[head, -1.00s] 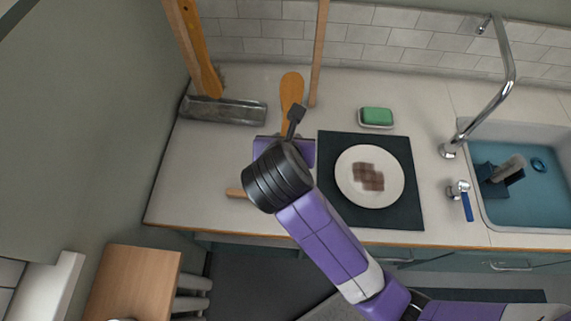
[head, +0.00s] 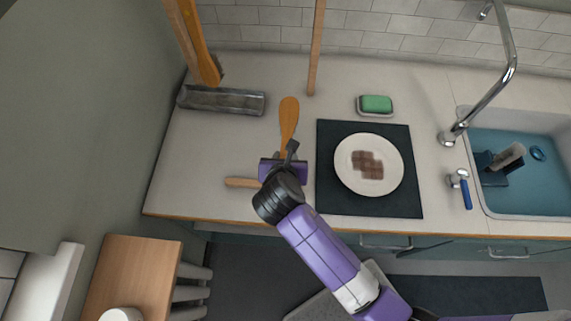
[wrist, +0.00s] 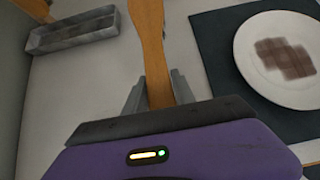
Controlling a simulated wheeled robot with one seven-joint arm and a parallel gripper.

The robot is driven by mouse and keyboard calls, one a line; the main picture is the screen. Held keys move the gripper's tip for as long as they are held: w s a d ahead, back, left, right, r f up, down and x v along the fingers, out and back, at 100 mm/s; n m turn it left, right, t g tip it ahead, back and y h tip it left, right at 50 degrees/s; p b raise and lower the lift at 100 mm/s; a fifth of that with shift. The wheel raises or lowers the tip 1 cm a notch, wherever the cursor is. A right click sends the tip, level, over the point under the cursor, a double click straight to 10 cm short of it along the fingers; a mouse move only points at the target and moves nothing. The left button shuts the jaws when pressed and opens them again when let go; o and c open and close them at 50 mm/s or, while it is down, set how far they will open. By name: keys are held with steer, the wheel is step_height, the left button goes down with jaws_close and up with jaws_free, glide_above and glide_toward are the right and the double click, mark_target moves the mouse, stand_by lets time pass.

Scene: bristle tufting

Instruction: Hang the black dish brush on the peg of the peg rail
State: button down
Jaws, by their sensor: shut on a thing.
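My gripper (wrist: 157,92) is shut on an orange wooden handle (wrist: 150,45), with a finger on each side of it. In the head view the handle (head: 289,115) points to the back of the counter, its rounded end up in the picture. The rest of the held tool is hidden by my gripper (head: 287,158) and wrist, so I cannot see any bristles or black part on it. No peg rail or peg shows clearly in either view.
A grey tray (head: 240,103) stands at the back left, with tall wooden pieces (head: 200,55) above it. A pale wooden stick (head: 241,182) lies left of my gripper. Right are a dark mat (head: 330,200) with a plate (head: 350,180), a green sponge (head: 377,103) and the sink (head: 520,205).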

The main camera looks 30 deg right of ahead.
step_height(320, 180, down, 4)
steer(key=shift+p, duration=0.5)
steer(key=shift+f, duration=0.55)
steer(key=shift+f, duration=0.15)
steer(key=c, duration=1)
jaws_free()
steer(key=shift+c, duration=0.2)
steer(key=shift+f+b, duration=0.25)
steer(key=shift+b, duration=0.35)
steer(key=v, duration=0.8)
steer(key=shift+a+b, duration=0.1)
steer(key=shift+b, duration=0.25)
